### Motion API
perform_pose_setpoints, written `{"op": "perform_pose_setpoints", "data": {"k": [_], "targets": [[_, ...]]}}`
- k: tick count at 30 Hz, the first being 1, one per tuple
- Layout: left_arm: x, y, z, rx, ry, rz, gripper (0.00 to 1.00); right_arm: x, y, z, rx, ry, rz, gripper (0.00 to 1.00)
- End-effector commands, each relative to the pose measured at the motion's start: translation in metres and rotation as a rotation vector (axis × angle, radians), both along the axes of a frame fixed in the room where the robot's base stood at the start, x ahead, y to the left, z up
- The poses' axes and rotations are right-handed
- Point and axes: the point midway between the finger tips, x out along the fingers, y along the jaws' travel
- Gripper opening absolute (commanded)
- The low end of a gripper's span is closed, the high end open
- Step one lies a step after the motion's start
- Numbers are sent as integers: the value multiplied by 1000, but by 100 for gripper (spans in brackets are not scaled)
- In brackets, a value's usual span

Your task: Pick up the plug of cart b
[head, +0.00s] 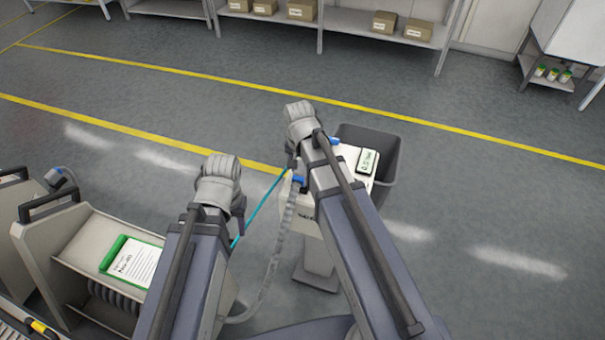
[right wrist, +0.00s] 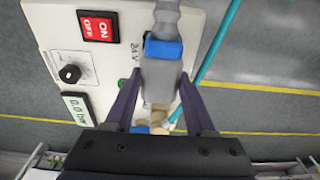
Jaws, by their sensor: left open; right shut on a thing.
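The plug (right wrist: 161,78) is a grey block with a blue band, on the end of a grey corrugated hose. In the right wrist view it sits between the fingers of my right gripper (right wrist: 160,92), which is shut on it, in front of a white control panel (right wrist: 50,25). Whether it is still seated in a socket cannot be told. In the head view my right gripper (head: 294,174) is at the panel's left side, and the hose (head: 276,250) hangs down from there. My left gripper (head: 238,226) is open, apart from the plug; its fingers are partly hidden.
The control panel has a red ON/OFF switch (right wrist: 97,27), a black knob (right wrist: 69,74) and a display (right wrist: 75,107). A teal cable (head: 262,208) runs close by. A grey bin (head: 386,150) stands behind the panel. Trolleys (head: 50,245) stand at left. Floor at right is clear.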

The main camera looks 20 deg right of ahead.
Motion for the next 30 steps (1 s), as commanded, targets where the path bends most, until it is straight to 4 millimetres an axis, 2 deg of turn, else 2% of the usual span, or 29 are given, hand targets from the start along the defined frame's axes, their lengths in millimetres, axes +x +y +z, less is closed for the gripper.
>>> {"op": "perform_pose_setpoints", "data": {"k": [20, 26, 30], "targets": [[0, 0, 2, 0, 0, 0, 50, 0, 0, 2, 0, 0, 0, 0], [0, 0, 17, 0, 0, 0, 50, 0, 0, 17, 0, 0, 0, 0], [0, 0, 35, 0, 0, 0, 50, 0, 0, 35, 0, 0, 0, 0]]}}
